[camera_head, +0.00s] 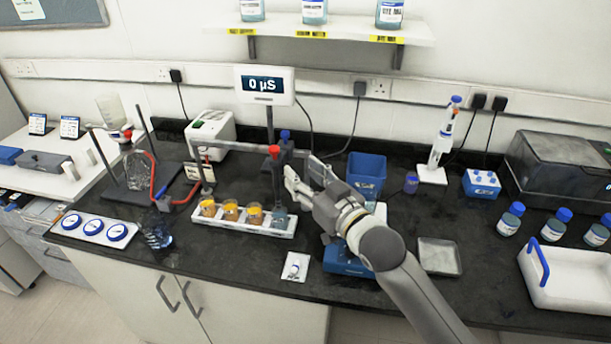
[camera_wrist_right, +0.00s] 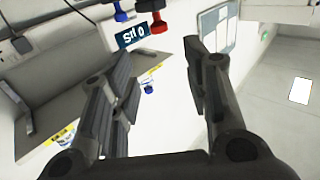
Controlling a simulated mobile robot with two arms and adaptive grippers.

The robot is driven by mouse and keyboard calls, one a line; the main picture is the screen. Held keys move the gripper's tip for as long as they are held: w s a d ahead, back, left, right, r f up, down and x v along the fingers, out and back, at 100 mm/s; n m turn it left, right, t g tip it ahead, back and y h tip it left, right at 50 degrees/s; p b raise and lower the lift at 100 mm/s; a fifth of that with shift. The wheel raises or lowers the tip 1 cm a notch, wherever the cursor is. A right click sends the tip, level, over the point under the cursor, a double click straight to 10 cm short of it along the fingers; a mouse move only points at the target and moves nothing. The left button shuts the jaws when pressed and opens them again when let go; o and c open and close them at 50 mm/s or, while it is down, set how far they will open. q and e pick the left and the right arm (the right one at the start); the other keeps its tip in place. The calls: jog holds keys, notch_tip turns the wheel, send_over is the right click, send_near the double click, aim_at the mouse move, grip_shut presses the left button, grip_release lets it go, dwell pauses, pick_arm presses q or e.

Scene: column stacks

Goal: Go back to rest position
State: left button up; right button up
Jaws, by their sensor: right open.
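My right gripper (camera_head: 300,180) is open over the bench, just right of the column stand and its red and blue knobs (camera_head: 274,150). Its arm comes in from the lower right. In the right wrist view my right gripper (camera_wrist_right: 155,75) has its fingers spread, with nothing between them. Beyond the fingers the wrist view shows the meter display (camera_wrist_right: 132,36) and the wall. My left gripper is in neither view.
A blue bin (camera_head: 366,170), a pipette stand (camera_head: 432,174) and a metal tray (camera_head: 439,256) are to the right. A shelf (camera_head: 320,28) with bottles hangs above. A white tray (camera_head: 570,290) sits at far right.

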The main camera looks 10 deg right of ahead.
jog(key=s+d+f+m+g+h, duration=0.1)
jog(key=s+d+f+g+h, duration=0.2)
jog(key=s+f, duration=0.45)
jog(key=s+d+f+m+g+h, duration=0.1)
jog(key=s+d+f+g+h, duration=0.15)
jog(key=s+f, duration=0.5)
jog(key=s+d+f+g+h, duration=0.1)
jog(key=s+d+f+g, duration=0.15)
jog(key=s, duration=0.35)
jog(key=s+d+f+m+g+h, duration=0.1)
jog(key=s+d+f+g, duration=0.1)
jog(key=s+d+f, duration=0.3)
jog(key=s+d+f+g+h, duration=0.1)
jog(key=s+f+g, duration=0.1)
jog(key=s, duration=0.6)
notch_tip(320, 180, down, 29)
jog(key=s+g+b, duration=0.2)
jog(key=b, duration=0.2)
jog(key=s+d+f+g+b, duration=0.1)
jog(key=s+d+f+b, duration=0.1)
jog(key=s+f, duration=1.4)
notch_tip(320, 180, down, 4)
jog(key=shift+s+d+r, duration=0.2)
jog(key=shift+d, duration=0.2)
